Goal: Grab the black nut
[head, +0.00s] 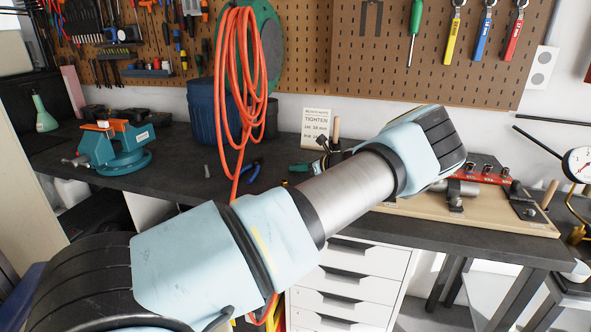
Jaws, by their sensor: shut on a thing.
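I cannot make out the black nut in the head view; my arm covers part of the bench. My gripper is not visible either. My arm crosses the picture from the lower left to the upper right, and its far end bends away over the bench, so what lies behind it is hidden. What my gripper holds does not show.
A dark workbench (180,186) runs across. On it are a teal vise (115,150), a blue bin (203,113), an instruction card (316,127) and a wooden board (495,215) with metal fixtures. An orange hose (235,75) hangs in front of the pegboard (305,45). White drawers (350,285) stand below.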

